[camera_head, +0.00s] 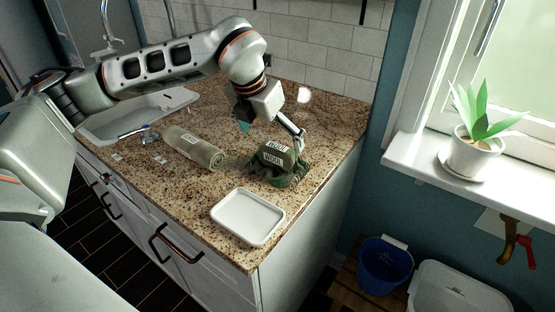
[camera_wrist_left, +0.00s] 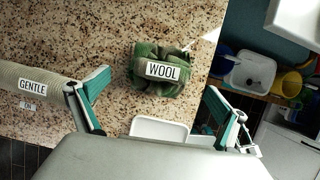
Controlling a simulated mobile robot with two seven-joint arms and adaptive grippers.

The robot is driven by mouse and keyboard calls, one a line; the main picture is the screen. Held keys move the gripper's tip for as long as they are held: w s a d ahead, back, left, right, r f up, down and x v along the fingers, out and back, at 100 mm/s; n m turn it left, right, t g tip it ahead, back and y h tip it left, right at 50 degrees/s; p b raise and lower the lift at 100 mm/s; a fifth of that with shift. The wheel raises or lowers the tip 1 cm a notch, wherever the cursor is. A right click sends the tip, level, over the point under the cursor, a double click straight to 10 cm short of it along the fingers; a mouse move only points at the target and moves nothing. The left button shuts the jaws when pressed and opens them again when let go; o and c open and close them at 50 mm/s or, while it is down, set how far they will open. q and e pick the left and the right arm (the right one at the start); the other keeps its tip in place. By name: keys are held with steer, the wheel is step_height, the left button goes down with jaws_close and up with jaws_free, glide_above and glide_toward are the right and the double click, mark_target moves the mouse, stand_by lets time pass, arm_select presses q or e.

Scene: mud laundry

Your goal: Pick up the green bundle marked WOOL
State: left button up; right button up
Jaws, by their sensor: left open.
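The green bundle (camera_head: 290,178) with a white WOOL label sits on the speckled countertop near its right end. In the left wrist view the bundle (camera_wrist_left: 150,52) lies ahead of the fingertips, roughly centred between them, with its label readable. My left gripper (camera_head: 271,131) is open and empty, pointing down just above the bundle. In the left wrist view its two teal-padded fingers (camera_wrist_left: 160,105) are spread wide, with no visible contact with the bundle. My right gripper is not in view.
A beige roll (camera_head: 192,147) marked GENTLE lies left of the bundle. A white tray (camera_head: 247,217) sits at the counter's front edge. A sink (camera_head: 135,115) is at the back left. The counter ends just right of the bundle, with a blue bucket (camera_head: 384,268) below.

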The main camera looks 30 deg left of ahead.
mark_target(277, 147)
arm_select(q)
steer(key=x, duration=0.5)
steer(key=shift+w+d+f, duration=0.15)
steer(key=shift+d+f, duration=0.05)
steer(key=shift+f, duration=0.15)
steer(key=c, duration=1.3)
